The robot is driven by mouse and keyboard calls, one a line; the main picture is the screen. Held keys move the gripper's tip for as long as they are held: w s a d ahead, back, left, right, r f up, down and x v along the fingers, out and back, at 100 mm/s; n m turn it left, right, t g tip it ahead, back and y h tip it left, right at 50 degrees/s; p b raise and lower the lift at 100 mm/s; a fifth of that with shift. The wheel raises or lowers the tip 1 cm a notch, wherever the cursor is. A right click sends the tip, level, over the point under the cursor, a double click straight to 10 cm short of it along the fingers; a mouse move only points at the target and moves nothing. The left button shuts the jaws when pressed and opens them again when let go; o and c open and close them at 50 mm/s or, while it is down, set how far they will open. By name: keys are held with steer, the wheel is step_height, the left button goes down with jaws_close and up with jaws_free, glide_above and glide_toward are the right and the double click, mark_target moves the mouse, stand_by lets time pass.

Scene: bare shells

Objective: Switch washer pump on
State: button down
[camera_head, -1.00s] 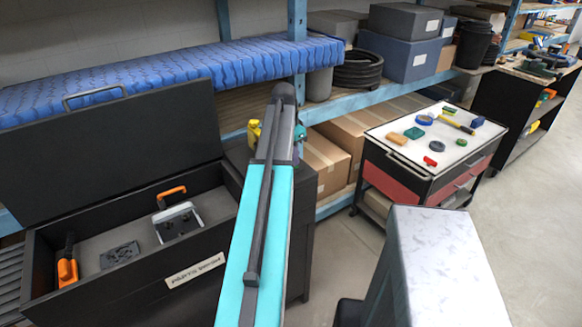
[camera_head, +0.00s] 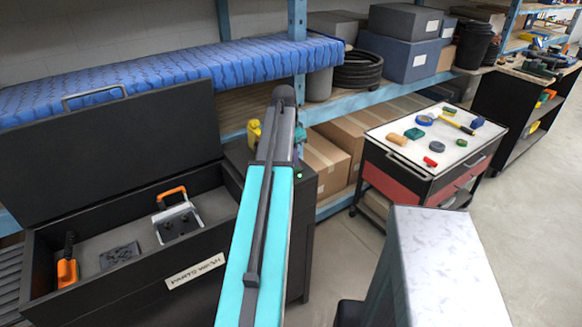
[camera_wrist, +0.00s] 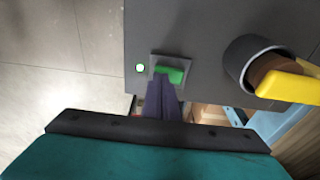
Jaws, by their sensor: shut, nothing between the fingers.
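In the wrist view a green switch (camera_wrist: 172,74) sits in a grey square plate on a dark panel (camera_wrist: 210,30). A small round light (camera_wrist: 140,68), bright with a greenish rim, is left of it. My gripper (camera_wrist: 163,84) is shut and empty, its dark fingertips at the lower left of the switch; I cannot tell whether they touch it. In the head view the parts washer (camera_head: 130,290) stands open at left, with a dark cabinet (camera_head: 299,245) beside it. My arm hides most of the cabinet top and the switch.
A yellow lever (camera_wrist: 290,87) on a round dark fitting stands right of the switch; its yellow part shows in the head view (camera_head: 254,132). The washer holds a grey part with an orange handle (camera_head: 178,222). A tool cart (camera_head: 385,150) stands to the right, with clear floor beyond.

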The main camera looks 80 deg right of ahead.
step_height(320, 180, up, 7)
steer(key=p, duration=0.4)
stand_by(0.7)
steer(key=shift+f, duration=0.1)
stand_by(0.4)
